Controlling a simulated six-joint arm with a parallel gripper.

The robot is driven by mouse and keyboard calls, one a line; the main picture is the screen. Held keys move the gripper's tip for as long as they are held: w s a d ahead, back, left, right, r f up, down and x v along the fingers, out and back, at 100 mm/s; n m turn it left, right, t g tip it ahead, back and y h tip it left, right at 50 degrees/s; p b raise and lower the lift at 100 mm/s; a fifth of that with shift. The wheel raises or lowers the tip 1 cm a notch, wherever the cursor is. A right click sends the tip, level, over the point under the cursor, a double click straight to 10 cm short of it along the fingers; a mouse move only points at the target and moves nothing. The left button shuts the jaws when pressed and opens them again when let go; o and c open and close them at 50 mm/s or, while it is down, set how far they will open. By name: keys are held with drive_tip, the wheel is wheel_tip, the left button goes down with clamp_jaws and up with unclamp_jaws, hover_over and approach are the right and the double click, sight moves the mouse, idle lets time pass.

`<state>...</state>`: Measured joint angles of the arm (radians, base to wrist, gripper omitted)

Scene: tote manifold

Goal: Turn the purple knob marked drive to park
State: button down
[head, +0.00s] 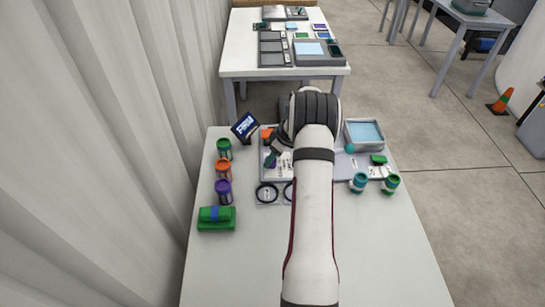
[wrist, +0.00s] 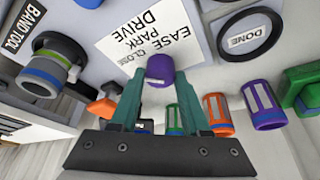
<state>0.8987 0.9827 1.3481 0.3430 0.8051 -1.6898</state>
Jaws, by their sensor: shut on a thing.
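The purple knob (wrist: 160,69) stands on the panel in the wrist view, beside a white label (wrist: 140,33) that reads ease, park, drive and close. My gripper (wrist: 161,80) has its two green fingers on either side of the knob, shut on it. I cannot make out a pointer on the knob, so its setting is unclear. In the head view my gripper (head: 273,157) is over the panel, left of my arm, and the knob is hidden there.
A black ring marked done (wrist: 250,34) and a banded grey fitting (wrist: 55,58) flank the label. Green (head: 224,148), orange (head: 223,169) and purple (head: 224,191) canisters line the table's left side. A green case (head: 216,218) lies nearer. The table's front is clear.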

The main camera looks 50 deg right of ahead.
drive_tip(key=m+h, duration=0.1)
drive_tip(key=m, duration=0.1)
drive_tip(key=m+h, duration=0.1)
drive_tip(key=m, duration=0.1)
drive_tip(key=shift+a+m, duration=0.2)
drive_tip(key=shift+m, duration=0.2)
drive_tip(key=shift+m+g+h, duration=0.4)
drive_tip(key=shift+m+h, duration=0.4)
drive_tip(key=shift+m, duration=1.7)
drive_tip(key=shift+c, duration=1.9)
unclamp_jaws()
drive_tip(key=shift+r, duration=0.1)
